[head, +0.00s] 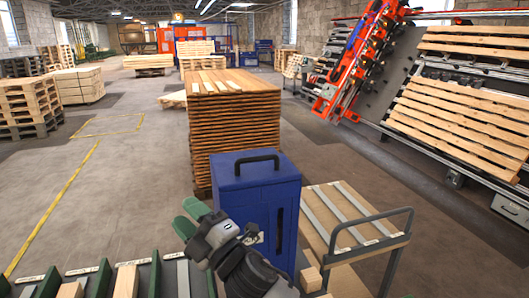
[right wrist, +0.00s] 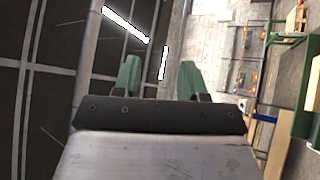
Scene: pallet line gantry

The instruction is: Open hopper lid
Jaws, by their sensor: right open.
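The blue hopper (head: 241,212) stands upright in front of me, with a flat blue lid (head: 250,172) on top that looks closed. A dark bar handle (head: 258,160) arches over the lid. My right gripper (head: 186,214) is at the hopper's lower left, below the lid and apart from the handle. Its green fingers are spread and empty and point left, away from the hopper. They also show apart in the right wrist view (right wrist: 159,78), with neither hopper nor lid there. My arm hides the hopper's lower front. My left gripper is not in view.
A tall stack of wooden boards (head: 235,130) stands behind the hopper. A cart (head: 345,222) with a grey rail is close on its right. A slotted rack (head: 107,278) with green dividers lies at the lower left. Open floor (head: 120,200) extends left.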

